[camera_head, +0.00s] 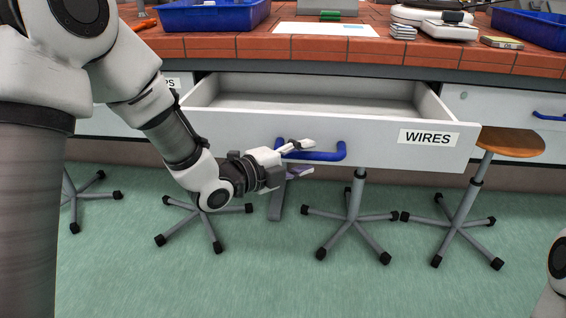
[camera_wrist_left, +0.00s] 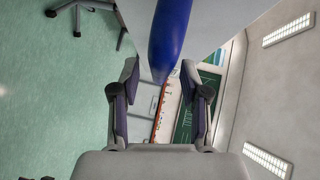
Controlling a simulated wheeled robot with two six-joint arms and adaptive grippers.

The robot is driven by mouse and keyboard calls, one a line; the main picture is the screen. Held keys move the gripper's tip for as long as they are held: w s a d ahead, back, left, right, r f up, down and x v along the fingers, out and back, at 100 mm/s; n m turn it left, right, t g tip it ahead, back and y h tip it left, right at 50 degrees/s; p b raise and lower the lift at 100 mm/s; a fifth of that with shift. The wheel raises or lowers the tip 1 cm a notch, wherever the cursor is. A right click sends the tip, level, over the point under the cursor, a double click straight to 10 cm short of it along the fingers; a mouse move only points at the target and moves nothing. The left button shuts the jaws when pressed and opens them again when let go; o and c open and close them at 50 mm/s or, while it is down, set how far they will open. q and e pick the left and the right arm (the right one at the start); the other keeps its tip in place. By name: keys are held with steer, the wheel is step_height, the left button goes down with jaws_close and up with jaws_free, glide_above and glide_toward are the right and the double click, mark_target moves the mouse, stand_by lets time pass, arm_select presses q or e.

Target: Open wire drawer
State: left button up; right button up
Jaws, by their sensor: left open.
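The wire drawer (camera_head: 380,137), with a white front and a "WIRES" label (camera_head: 428,137), stands pulled out from the bench in the head view. Its inside (camera_head: 310,103) looks empty. Its blue bar handle (camera_head: 320,155) is at the middle of the front. My left gripper (camera_head: 305,160) is open at the left part of the handle, with one finger above and one below. In the left wrist view the handle (camera_wrist_left: 170,40) runs down to the open fingers (camera_wrist_left: 160,85). I cannot tell whether they touch it. My right gripper is not in view.
The red tiled bench top (camera_head: 230,47) holds blue bins (camera_head: 212,15), a white sheet (camera_head: 325,30) and small devices. A stool with a wooden seat (camera_head: 510,142) stands at the right. Several stool bases stand on the green floor (camera_head: 290,270) below the drawer.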

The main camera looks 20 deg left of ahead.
arm_select(q)
steer(key=v, duration=1)
